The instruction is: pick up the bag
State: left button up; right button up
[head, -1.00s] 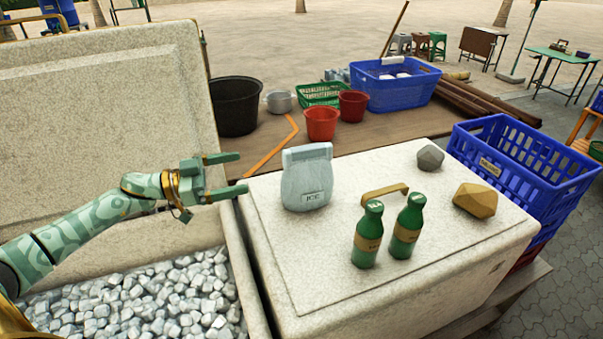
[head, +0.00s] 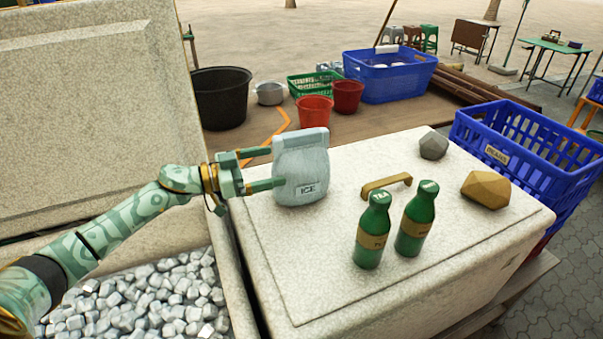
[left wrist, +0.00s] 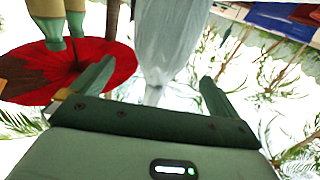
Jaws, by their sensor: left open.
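The bag (head: 301,172) is a pale grey-white ice bag with an "ICE" label, standing upright on the pale lid of a chest. My left gripper (head: 278,168) is open at the bag's left side. One finger reaches in front of the bag and the other reaches to its far side, partly hidden by it. In the left wrist view, the bag (left wrist: 170,45) hangs in the picture between the two spread fingers (left wrist: 155,85), with a gap visible on each side. My right gripper is not in view.
Two green bottles (head: 373,230) stand right of the bag, near a tan handle (head: 386,184). A grey stone (head: 433,146) and a brown stone (head: 485,189) sit further right. An ice-filled bin (head: 225,270) is open at left. A blue crate (head: 527,145) stands beyond the lid.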

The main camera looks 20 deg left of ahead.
aim_at(291, 161)
pick_arm(q)
jog(key=x, duration=0.6)
jog(key=shift+d+f+b, duration=0.15)
jog(key=shift+f+b, duration=0.2)
jog(key=shift+b, duration=0.05)
jog(key=shift+c, duration=0.7)
jog(key=c, duration=1)
jog(key=shift+r, duration=0.1)
jog(key=c, duration=0.4)
jog(key=shift+o, duration=0.2)
jog(key=shift+r, duration=0.1)
